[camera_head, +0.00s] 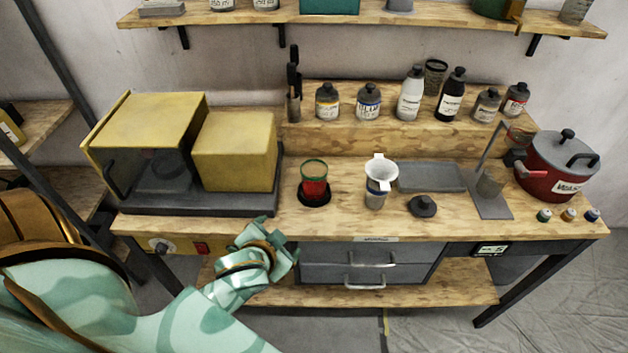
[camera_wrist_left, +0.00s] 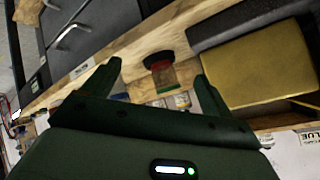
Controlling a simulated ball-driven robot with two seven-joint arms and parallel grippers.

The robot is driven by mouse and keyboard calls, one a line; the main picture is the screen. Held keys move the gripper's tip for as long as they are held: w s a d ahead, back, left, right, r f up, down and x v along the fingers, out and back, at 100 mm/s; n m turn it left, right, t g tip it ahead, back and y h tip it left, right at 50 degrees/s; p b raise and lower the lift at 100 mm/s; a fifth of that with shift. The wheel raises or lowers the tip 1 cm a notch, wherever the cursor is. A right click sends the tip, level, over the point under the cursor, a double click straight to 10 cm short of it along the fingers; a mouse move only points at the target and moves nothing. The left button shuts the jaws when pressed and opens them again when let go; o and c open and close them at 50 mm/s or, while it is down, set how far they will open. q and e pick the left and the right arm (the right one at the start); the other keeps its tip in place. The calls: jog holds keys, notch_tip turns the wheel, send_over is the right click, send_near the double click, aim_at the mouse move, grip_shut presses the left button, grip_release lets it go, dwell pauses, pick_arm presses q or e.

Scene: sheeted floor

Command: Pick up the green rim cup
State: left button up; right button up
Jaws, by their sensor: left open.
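The green rim cup (camera_head: 314,173) is a clear cup with a green rim and red contents. It stands upright on a round black base (camera_head: 314,197) on the wooden workbench. My left gripper (camera_head: 281,248) is at the front edge of the bench, in front of and left of the cup, apart from it. In the left wrist view the fingers (camera_wrist_left: 158,68) are open and empty, and the cup (camera_wrist_left: 163,76) appears between and beyond them. My right gripper is not in view.
A white funnel cup (camera_head: 379,180) stands right of the green rim cup, with a dark lid (camera_head: 422,206) beside it. A yellow box machine (camera_head: 235,150) stands to the left. A red pot (camera_head: 556,170) is at the right. Bottles line the raised shelf behind.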

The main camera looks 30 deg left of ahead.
aim_at(309, 187)
pick_arm(q)
jog(key=w+a+n+t, duration=0.1)
jog(key=w, duration=0.4)
jog(key=w+a+f+n+t+b, duration=0.1)
jog(key=w+n, duration=0.1)
jog(key=w, duration=0.4)
jog(key=w+a+f+n+t+b, duration=0.1)
jog(key=w, duration=0.5)
jog(key=shift+a+n+t+h, duration=0.2)
jog(key=shift+n+t+h, duration=0.2)
jog(key=b+x, duration=0.1)
jog(key=x, duration=0.4)
jog(key=shift+a+f+b, duration=0.1)
jog(key=shift+f+b, duration=0.25)
jog(key=shift+b, duration=0.05)
jog(key=shift+w+f, duration=0.1)
jog(key=shift+w, duration=0.2)
jog(key=shift+s, duration=0.1)
jog(key=shift+c, duration=1)
jog(key=c, duration=1)
